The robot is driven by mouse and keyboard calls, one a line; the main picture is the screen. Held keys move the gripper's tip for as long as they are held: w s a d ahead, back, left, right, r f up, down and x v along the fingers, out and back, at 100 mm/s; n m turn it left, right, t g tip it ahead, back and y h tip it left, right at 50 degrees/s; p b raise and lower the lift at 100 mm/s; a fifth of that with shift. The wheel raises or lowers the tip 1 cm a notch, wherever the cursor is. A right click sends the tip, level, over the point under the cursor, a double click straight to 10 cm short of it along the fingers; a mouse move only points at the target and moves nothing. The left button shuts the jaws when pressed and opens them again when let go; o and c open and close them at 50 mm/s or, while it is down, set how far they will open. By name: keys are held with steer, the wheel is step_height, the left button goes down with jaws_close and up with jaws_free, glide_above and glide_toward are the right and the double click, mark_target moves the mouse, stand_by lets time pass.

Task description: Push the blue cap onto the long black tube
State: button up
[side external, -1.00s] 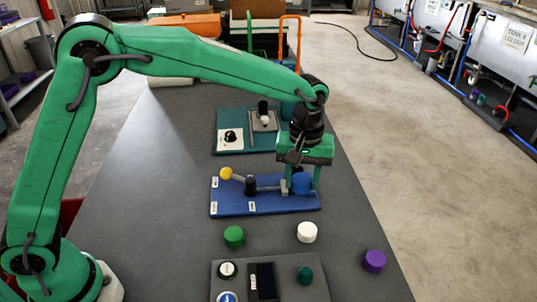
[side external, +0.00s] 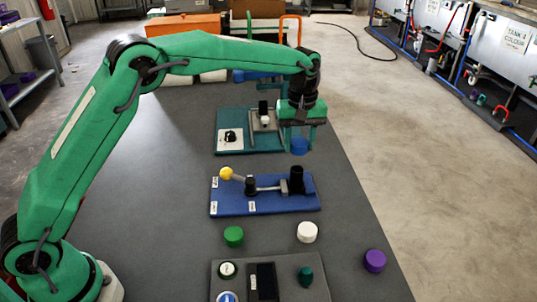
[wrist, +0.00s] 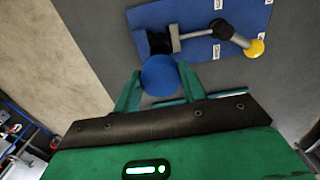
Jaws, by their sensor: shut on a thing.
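My gripper (side external: 299,147) is shut on the blue cap (side external: 299,146), which sits between its two green fingers. The cap also shows in the wrist view (wrist: 160,76). A black tube (side external: 297,180) stands upright and uncovered at the right end of the blue board (side external: 230,209), beside a grey clamp piece (side external: 284,187). The cap is clear of the tube and appears higher in the side view. In the wrist view the tube (wrist: 158,42) is partly hidden behind the cap, just beyond it.
The blue board carries a lever with a yellow ball (side external: 226,173). A teal board (side external: 224,146) lies behind. Green (side external: 234,236), white (side external: 307,232) and purple (side external: 374,261) caps stand in front, near a grey tray (side external: 288,292). The table's right side is mostly clear.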

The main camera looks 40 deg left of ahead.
steer(key=shift+f, duration=0.15)
steer(key=shift+f, duration=2.25)
steer(key=shift+f, duration=1.55)
stand_by(1.3)
steer(key=o, duration=1.5)
steer(key=shift+r, duration=0.1)
steer(key=shift+r, duration=3.9)
